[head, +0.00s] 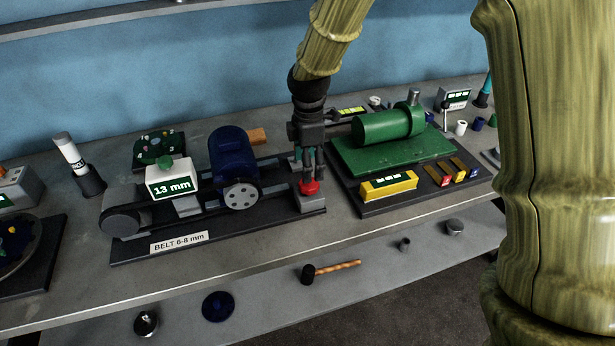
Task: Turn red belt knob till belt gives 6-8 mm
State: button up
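The red belt knob (309,187) sits on a grey block at the right end of the belt rig's dark base plate (270,226). My gripper (308,176) points down right over the knob, with its fingers at or around the knob's top. I cannot tell whether the fingers touch it or how far apart they are. The belt gauge (171,184) has a white display that reads 13 mm. A label (179,242) on the base reads BELT 6-8 mm. A dark blue motor (232,155) with a grey pulley stands mid-rig, and a dark roller (122,219) is at the left end.
A green machine (385,129) on a dark base stands close to the right of my gripper, with a yellow box (388,185) at its front. A white marker-like tube (68,150) stands at the left. A hammer (330,270) lies on the lower shelf.

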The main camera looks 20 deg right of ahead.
aim_at(309, 186)
jog(key=shift+f+p, duration=0.7)
jog(key=shift+f, duration=2.3)
jog(key=c, duration=1)
jog(key=shift+m, duration=0.3)
